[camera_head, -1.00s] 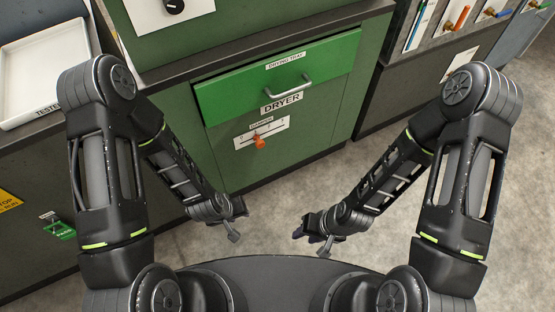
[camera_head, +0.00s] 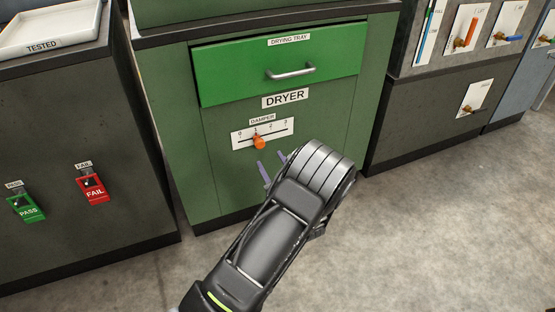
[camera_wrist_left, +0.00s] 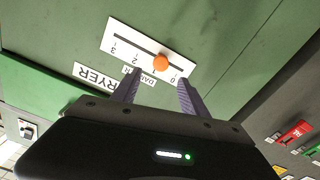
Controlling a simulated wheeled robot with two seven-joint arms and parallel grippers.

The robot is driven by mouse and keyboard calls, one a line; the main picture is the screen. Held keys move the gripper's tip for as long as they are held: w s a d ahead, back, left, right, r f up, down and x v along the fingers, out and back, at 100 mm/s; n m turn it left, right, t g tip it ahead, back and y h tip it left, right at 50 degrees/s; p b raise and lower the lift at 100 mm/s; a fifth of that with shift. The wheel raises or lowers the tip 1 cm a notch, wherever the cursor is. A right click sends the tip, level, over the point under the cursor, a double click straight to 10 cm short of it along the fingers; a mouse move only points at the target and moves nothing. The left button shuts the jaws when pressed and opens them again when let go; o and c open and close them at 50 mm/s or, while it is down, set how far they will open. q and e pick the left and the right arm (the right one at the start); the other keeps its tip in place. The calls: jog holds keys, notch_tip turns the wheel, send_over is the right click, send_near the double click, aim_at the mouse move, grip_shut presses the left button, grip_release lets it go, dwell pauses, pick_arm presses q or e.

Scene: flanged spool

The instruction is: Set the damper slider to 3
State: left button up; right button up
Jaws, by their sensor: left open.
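The damper slider's orange knob (camera_head: 259,142) sits on a white scale plate (camera_head: 283,127) marked 0 to 3, on the green dryer front. The knob stands near 1, left of the 2 mark. My left gripper (camera_head: 272,170) is open just below and to the right of the knob in the head view. In the left wrist view the knob (camera_wrist_left: 161,62) lies just beyond the tips of the open left gripper (camera_wrist_left: 161,80), roughly centred between them, and the scale reads upside down. Nothing is between the fingers. My right gripper is out of view.
The drying tray drawer (camera_head: 280,72) with its metal handle (camera_head: 290,73) is shut above the slider. A dark cabinet with PASS (camera_head: 27,207) and FAIL (camera_head: 93,189) tags stands left. Another dark cabinet (camera_head: 430,110) stands right. The floor (camera_head: 420,220) is clear.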

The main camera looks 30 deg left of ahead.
aim_at(261, 145)
pick_arm(q)
jog(key=shift+a, duration=0.1)
jog(key=b+x, duration=0.2)
jog(key=x, duration=0.4)
jog(key=shift+w+a+f, duration=0.15)
jog(key=shift+a, duration=0.05)
jog(key=shift+w+a, duration=0.4)
jog(key=shift+a, duration=0.1)
grip_shut()
dwell(1.0)
